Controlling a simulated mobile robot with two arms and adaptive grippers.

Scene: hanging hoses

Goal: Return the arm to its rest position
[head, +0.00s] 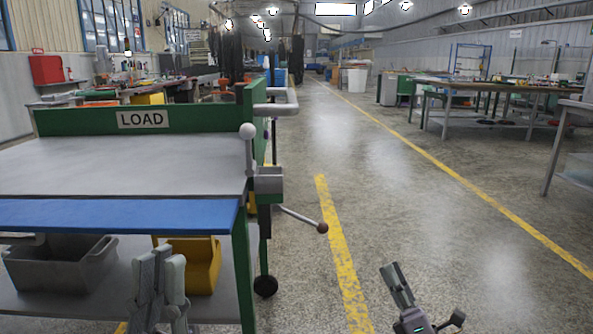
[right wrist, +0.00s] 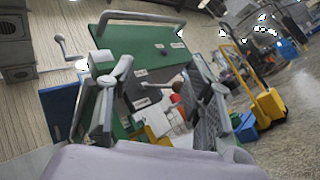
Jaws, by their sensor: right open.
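My right gripper (head: 426,292) is low in the head view, right of the yellow floor line, over open floor. In the right wrist view its two fingers (right wrist: 152,80) stand well apart with nothing between them. My left gripper (head: 160,262) is at the bottom left of the head view, in front of the green cart's lower shelf. Its pale grey fingers stand upright and close together; whether they are open or shut is unclear. No hoses can be made out.
A green cart (head: 80,123) marked LOAD, with a blue front edge, fills the left. A grey bin (head: 60,265) and a yellow bin (head: 203,262) are on its lower shelf. A ball-ended lever (head: 303,219) sticks out rightward. Workbenches (head: 500,88) stand far right; the aisle is clear.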

